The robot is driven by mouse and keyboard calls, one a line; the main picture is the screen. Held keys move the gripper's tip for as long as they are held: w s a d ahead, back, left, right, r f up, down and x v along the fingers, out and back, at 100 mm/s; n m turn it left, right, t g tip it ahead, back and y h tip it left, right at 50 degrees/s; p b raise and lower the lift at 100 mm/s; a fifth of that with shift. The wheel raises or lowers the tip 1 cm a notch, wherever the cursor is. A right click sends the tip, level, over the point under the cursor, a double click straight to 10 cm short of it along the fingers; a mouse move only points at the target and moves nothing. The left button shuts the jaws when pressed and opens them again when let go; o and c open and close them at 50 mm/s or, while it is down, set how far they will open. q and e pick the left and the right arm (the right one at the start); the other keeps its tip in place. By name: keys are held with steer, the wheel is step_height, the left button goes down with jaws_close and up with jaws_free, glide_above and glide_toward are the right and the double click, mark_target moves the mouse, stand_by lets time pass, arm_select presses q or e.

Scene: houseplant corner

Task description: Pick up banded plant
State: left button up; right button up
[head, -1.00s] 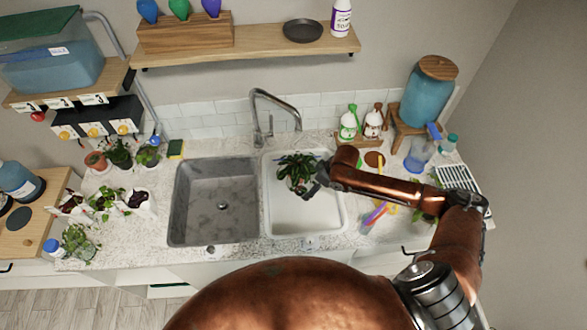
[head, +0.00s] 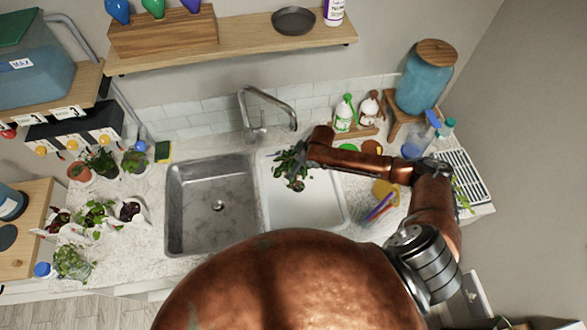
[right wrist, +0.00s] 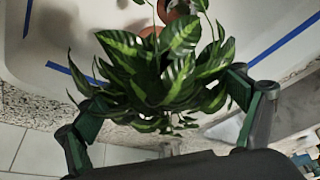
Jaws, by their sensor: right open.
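The banded plant (head: 290,168), with dark green leaves striped in lighter green, is in the white right-hand basin (head: 322,212). In the right wrist view its foliage (right wrist: 165,65) fills the middle. Reddish-brown parts show among and beyond the leaves, but I cannot tell whether they are its pot. My right gripper (head: 297,158) is at the plant's upper right side in the head view. In the right wrist view the open jaws (right wrist: 165,103) have one finger on each side of the foliage. Leaves reach close to both fingers; contact is unclear. My left gripper is not in view.
The grey left basin (head: 212,215) is empty. A faucet (head: 263,115) stands behind the basins. Soap bottles (head: 345,113) stand behind my right arm, and a blue dispenser (head: 424,80) is at the back right. Several potted plants (head: 100,212) stand on the left counter.

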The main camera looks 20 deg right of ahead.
steer(key=shift+w+a+f, duration=0.15)
steer(key=shift+w+f, duration=0.05)
steer(key=shift+f, duration=0.45)
steer(key=shift+w+f, duration=0.1)
steer(key=shift+f, duration=0.2)
steer(key=shift+a+f, duration=0.1)
steer(key=shift+f, duration=0.1)
steer(key=c, duration=1.5)
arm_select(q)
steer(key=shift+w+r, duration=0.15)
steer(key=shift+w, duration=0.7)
arm_select(e)
steer(key=shift+c, duration=0.8)
steer(key=shift+r, duration=0.1)
